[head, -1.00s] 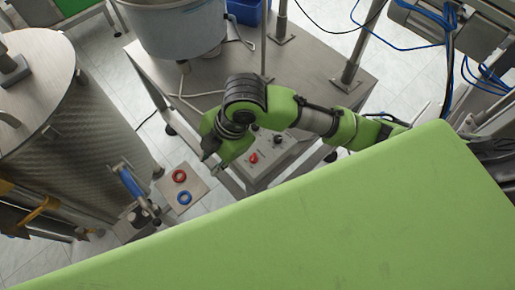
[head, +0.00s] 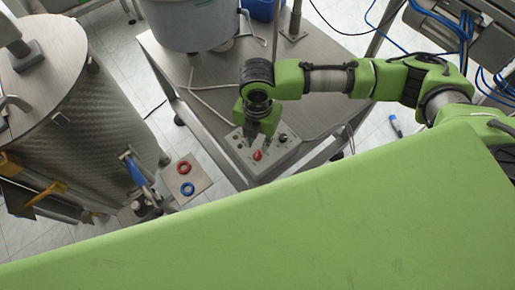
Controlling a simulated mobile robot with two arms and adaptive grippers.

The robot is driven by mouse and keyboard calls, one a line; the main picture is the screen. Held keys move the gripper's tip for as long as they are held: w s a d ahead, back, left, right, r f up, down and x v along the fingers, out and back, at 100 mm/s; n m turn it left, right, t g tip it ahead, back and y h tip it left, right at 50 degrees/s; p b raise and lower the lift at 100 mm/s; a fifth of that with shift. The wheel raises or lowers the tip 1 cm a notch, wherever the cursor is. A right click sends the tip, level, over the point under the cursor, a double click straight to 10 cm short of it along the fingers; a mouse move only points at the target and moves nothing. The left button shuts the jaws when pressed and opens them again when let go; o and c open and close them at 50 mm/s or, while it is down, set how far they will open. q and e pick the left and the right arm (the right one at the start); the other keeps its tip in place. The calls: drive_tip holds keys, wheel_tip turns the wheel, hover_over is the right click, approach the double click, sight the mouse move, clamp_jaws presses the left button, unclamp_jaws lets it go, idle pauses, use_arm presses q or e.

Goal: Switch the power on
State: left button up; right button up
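A grey control box (head: 285,153) sits on the lower front part of the steel table. It has a red switch knob (head: 257,155) and a black knob (head: 283,138) on its top face. My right gripper (head: 252,141) points down over the left part of the box, just behind the red knob. Its fingers are small and dark against the box, so I cannot tell their opening or whether they touch anything. The marking and position of the red knob are too small to read. My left gripper is not in view.
The steel table (head: 205,85) carries a large metal bowl (head: 190,25) and upright posts. A plate (head: 200,182) with a red ring and a blue ring is to the left of the box. A large metal drum (head: 95,130) stands at the far left.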

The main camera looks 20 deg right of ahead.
sight(257, 154)
wheel_tip(257, 154, down, 6)
drive_tip(key=shift+r, duration=0.1)
clamp_jaws()
